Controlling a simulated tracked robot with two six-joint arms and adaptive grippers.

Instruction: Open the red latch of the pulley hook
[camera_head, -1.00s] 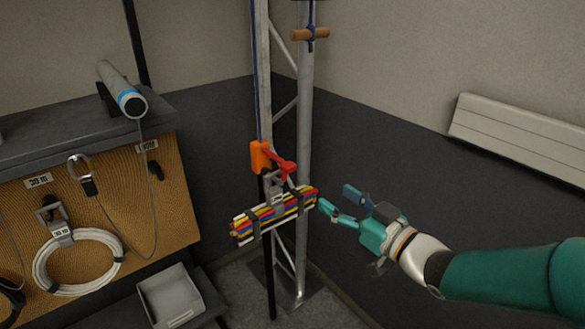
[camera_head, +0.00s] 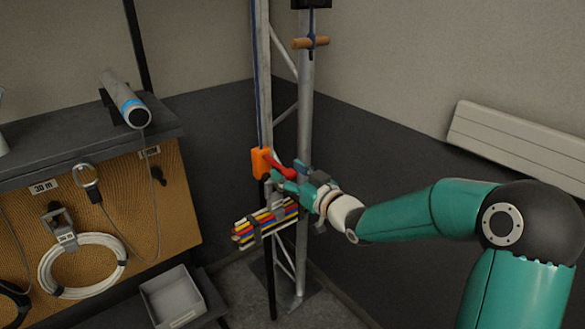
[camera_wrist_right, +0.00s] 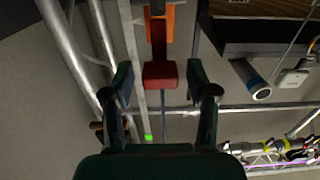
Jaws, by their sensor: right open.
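The red latch (camera_head: 279,166) juts out from the orange pulley hook body (camera_head: 260,162) on the truss. In the right wrist view the red latch (camera_wrist_right: 159,72) lies between the two spread fingers, with clear gaps on both sides, and the orange body (camera_wrist_right: 173,22) is behind it. My right gripper (camera_head: 292,180) is open at the latch, its fingers partly covering it in the head view. It also shows in the right wrist view (camera_wrist_right: 160,85). My left gripper is not in view.
The metal truss (camera_head: 305,110) stands behind the hook, with a wooden crossbar (camera_head: 310,42) higher up. At left is a pegboard bench (camera_head: 150,215) with a coiled white cable (camera_head: 82,266) and a grey cylinder (camera_head: 125,98). A grey tray (camera_head: 172,296) sits low.

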